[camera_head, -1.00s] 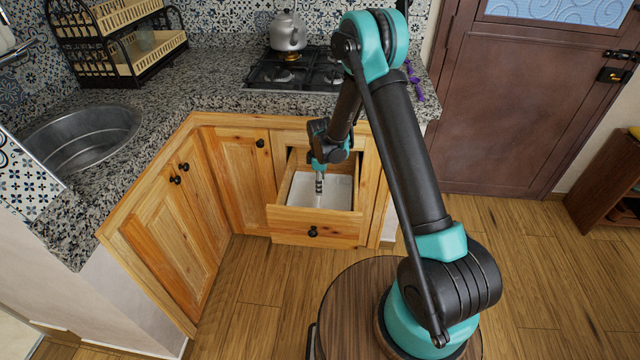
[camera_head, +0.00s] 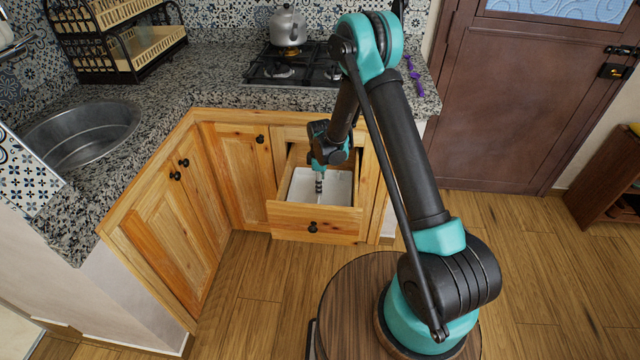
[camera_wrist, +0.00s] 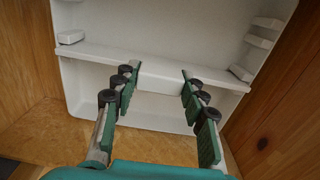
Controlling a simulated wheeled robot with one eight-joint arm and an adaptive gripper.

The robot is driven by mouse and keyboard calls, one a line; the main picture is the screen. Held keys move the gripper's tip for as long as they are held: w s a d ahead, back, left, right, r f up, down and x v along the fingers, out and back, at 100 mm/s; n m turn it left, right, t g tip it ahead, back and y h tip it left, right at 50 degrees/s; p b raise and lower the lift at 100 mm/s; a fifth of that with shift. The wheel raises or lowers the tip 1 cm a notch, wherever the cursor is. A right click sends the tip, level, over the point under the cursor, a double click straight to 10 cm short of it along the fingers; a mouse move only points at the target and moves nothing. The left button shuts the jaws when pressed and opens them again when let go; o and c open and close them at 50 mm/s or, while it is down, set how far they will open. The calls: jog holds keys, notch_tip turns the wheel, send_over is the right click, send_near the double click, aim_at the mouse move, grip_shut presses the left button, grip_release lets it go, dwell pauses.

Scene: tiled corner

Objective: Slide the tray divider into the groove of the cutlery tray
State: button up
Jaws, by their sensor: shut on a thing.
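The white cutlery tray (camera_wrist: 180,25) sits inside the open wooden drawer; it also shows in the head view (camera_head: 340,188). The white tray divider (camera_wrist: 100,54) spans the tray from side wall to side wall. Its ends are close to small white groove blocks on the left wall (camera_wrist: 70,37) and right wall (camera_wrist: 240,72). My gripper (camera_wrist: 160,76) is shut on the middle part of the divider, with one finger at each side of it. In the head view my gripper (camera_head: 319,186) points down into the drawer. I cannot tell how deep the divider sits in the groove.
The granite worktop (camera_head: 215,85) and stove (camera_head: 290,70) are above and behind.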

jog(key=shift+f, duration=0.35)
jog(key=o, duration=1.3)
jog(key=shift+r, duration=0.1)
notch_tip(320, 180, up, 12)
jog(key=shift+f, duration=0.1)
